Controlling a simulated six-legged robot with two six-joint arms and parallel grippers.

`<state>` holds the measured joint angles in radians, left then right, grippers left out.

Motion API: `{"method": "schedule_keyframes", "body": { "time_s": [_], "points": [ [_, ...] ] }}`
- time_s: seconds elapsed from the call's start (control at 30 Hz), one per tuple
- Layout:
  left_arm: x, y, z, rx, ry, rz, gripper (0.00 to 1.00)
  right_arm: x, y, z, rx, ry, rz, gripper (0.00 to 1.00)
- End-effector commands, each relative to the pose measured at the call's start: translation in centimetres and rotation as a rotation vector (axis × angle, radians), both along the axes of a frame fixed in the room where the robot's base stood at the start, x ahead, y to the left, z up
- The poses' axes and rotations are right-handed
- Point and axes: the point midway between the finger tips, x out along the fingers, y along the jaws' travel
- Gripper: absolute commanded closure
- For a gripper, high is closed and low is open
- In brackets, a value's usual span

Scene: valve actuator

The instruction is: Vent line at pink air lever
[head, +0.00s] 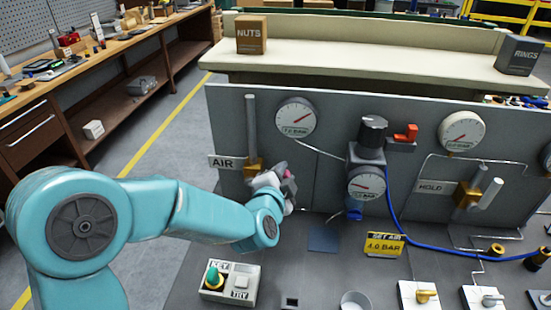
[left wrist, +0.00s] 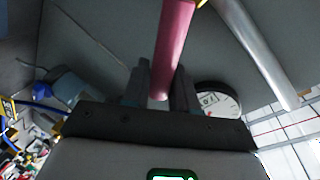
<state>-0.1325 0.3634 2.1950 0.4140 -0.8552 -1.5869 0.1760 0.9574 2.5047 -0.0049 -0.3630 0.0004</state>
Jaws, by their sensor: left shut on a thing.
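The pink air lever (left wrist: 174,45) shows large in the left wrist view, running down between the two fingers. My left gripper (left wrist: 160,85) is shut on it. In the head view, the pink end of the lever (head: 289,187) shows at my left gripper (head: 284,180), just below the brass valve body (head: 253,168) beside the AIR label (head: 222,162). Most of the lever is hidden there by the gripper. A grey vertical pipe (head: 251,125) rises above the brass body. My right gripper is not in view.
Gauges (head: 296,117), a black regulator knob (head: 373,131) and a HOLD valve (head: 468,194) are on the grey panel to the right. A KEY/TRY box (head: 231,283) and a yellow 4.0 BAR sign (head: 384,245) stand on the bench below.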

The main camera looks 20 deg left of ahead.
Motion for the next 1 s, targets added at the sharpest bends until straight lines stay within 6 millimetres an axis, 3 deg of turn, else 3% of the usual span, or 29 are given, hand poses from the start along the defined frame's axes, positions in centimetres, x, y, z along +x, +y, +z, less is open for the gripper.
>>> {"method": "schedule_keyframes", "body": {
  "time_s": [0.1, 0.5, 1.0],
  "points": [
    [0.1, -0.8, -0.9, 0.108, 0.032, -0.008, 1.00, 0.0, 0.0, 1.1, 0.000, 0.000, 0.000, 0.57],
    [0.3, -1.6, -4.0, 0.406, 0.107, -0.007, 1.00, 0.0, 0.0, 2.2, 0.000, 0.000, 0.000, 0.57],
    [0.3, -1.6, -5.5, 0.544, 0.142, -0.008, 1.00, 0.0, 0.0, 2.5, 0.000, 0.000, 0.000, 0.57]
  ]
}}
